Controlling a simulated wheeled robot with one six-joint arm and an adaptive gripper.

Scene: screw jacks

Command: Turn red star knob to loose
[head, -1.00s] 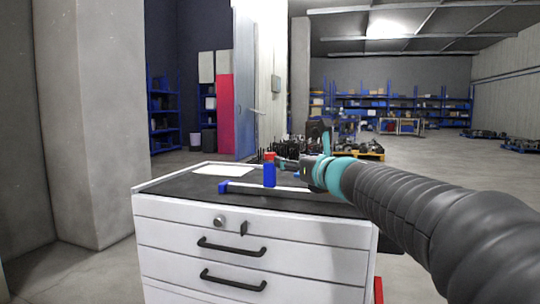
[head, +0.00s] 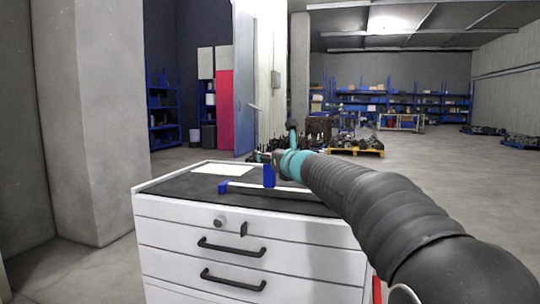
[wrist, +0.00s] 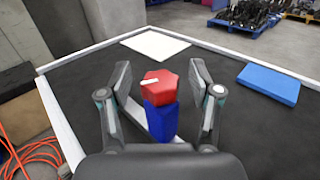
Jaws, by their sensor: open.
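The red star knob (wrist: 158,86) sits on top of a blue upright block (wrist: 160,122) in the wrist view, with a small pale mark on its top. My gripper (wrist: 160,80) is open, with one finger on each side of the knob and visible gaps between fingers and knob. In the head view the blue block (head: 269,176) stands on the cabinet top, and my arm's end (head: 275,158) covers the knob there.
The block stands by a pale bar (head: 250,188) with a blue end on the dark cabinet top (head: 180,188). A white sheet (wrist: 155,44) lies behind, and a flat blue block (wrist: 268,84) lies to the right. Orange cable (wrist: 35,158) lies on the floor at left.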

